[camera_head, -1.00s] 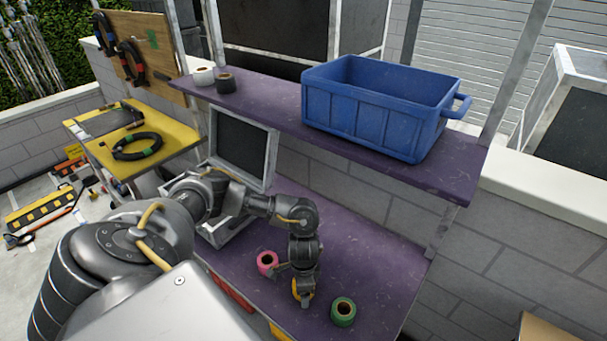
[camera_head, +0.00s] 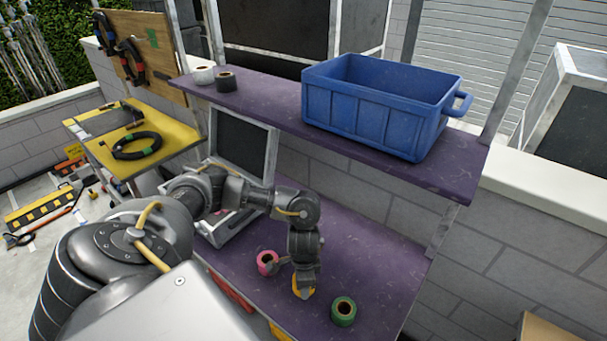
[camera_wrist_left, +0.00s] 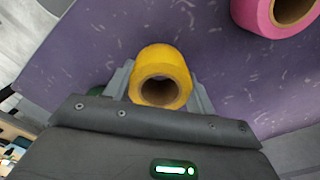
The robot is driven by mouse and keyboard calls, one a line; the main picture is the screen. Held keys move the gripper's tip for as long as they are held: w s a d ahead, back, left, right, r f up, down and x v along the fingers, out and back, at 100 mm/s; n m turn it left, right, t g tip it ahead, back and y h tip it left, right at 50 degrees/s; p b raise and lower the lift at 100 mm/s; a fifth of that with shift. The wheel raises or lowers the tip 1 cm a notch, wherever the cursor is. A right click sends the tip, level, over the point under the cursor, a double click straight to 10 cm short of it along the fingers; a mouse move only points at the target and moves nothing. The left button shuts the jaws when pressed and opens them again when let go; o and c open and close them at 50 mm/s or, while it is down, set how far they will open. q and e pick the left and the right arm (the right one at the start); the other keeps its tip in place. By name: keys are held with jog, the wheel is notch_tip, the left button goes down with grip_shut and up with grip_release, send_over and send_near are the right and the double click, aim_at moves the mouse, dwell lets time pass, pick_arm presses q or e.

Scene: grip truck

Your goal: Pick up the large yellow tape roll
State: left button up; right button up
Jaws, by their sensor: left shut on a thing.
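The yellow tape roll (camera_wrist_left: 162,60) sits between the two fingers of my left gripper (camera_wrist_left: 160,92) in the left wrist view, its round hole facing the camera. My left gripper is shut on it. In the head view the yellow roll (camera_head: 304,293) shows only partly beneath my left gripper (camera_head: 302,284), at the lower purple shelf (camera_head: 265,290). I cannot tell if it is clear of the shelf. My right gripper is not in view.
A pink roll (camera_head: 267,262) stands just left of my left gripper and a green roll (camera_head: 343,311) to its right. The upper shelf holds a blue crate (camera_head: 365,110), a white roll (camera_head: 204,75) and a black roll (camera_head: 225,83).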

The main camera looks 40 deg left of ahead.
pick_arm(q)
jog(key=s+a+r+b, duration=0.1)
jog(key=s+a+r, duration=0.7)
jog(key=s+r, duration=0.2)
jog(key=shift+s+a+r, duration=0.35)
jog(key=shift+s+r, duration=0.05)
jog(key=shift+s, duration=0.1)
